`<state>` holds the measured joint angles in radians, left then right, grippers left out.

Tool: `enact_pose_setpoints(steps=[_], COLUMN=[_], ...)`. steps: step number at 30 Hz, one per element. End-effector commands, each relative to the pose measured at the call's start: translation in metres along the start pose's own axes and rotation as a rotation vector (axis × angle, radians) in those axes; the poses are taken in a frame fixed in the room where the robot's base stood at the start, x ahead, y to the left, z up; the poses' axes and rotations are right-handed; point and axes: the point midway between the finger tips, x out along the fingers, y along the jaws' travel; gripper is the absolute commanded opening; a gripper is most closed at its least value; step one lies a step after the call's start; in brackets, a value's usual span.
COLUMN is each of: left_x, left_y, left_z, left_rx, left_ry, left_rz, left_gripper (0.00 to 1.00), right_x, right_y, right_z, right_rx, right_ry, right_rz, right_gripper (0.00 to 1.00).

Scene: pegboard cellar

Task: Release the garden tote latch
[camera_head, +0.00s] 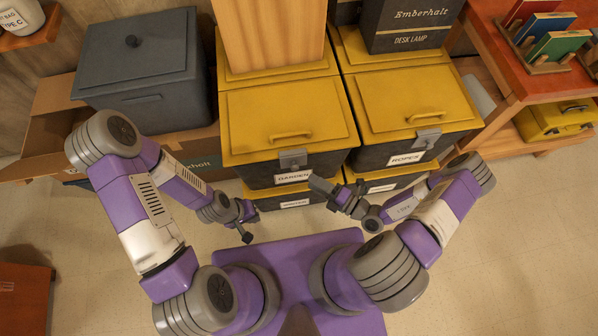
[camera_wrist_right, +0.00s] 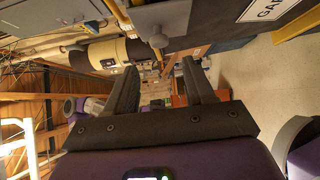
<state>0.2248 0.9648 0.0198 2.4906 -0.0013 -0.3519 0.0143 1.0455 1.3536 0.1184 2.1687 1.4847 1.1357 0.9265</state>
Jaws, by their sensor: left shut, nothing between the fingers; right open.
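The garden tote (camera_head: 285,110) has a yellow lid, a dark body and a "GARDEN" label. Its grey latch (camera_head: 292,158) lies flat over the front lid edge, above the label. My right gripper (camera_head: 323,187) is open and empty, just right of and below the latch, near the tote's front. In the right wrist view, its spread fingers (camera_wrist_right: 160,92) have nothing between them. The tote's dark front (camera_wrist_right: 225,20) and part of its label show at the top right there. My left gripper (camera_head: 246,234) is shut and empty, lower left of the tote, apart from it.
The ropes tote (camera_head: 410,95) with its own latch stands right beside the garden tote. A wooden box (camera_head: 270,35) rests on the stack behind. Other totes sit underneath. A grey lidded bin (camera_head: 140,65) stands left on a cardboard box. Floor in front is clear.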

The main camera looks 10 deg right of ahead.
Motion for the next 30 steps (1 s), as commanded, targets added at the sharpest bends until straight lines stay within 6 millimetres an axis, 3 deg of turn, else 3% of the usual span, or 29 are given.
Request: enact_pose_setpoints(steps=[4, 16, 27, 30], left_x=[0.002, 0.008, 0.008, 0.008], left_y=[-0.001, -0.003, -0.003, -0.003], left_z=[0.0, -0.001, -0.001, -0.001], left_rx=[0.0, 0.0, 0.0, 0.0], left_ry=[0.0, 0.001, 0.0, 0.0], left_rz=[0.0, 0.0, 0.0, 0.0], left_gripper=[0.0, 0.0, 0.0, 0.0], right_x=[0.01, 0.067, 0.073, 0.073], right_y=[-0.002, -0.001, -0.001, -0.001], right_z=[0.008, 0.009, 0.009, 0.009], right_rx=[0.028, 0.024, 0.023, 0.023], right_ry=[-0.042, -0.037, -0.037, -0.037], right_rz=[0.008, 0.006, 0.005, 0.005], right_gripper=[0.54, 0.54, 0.54, 0.38])
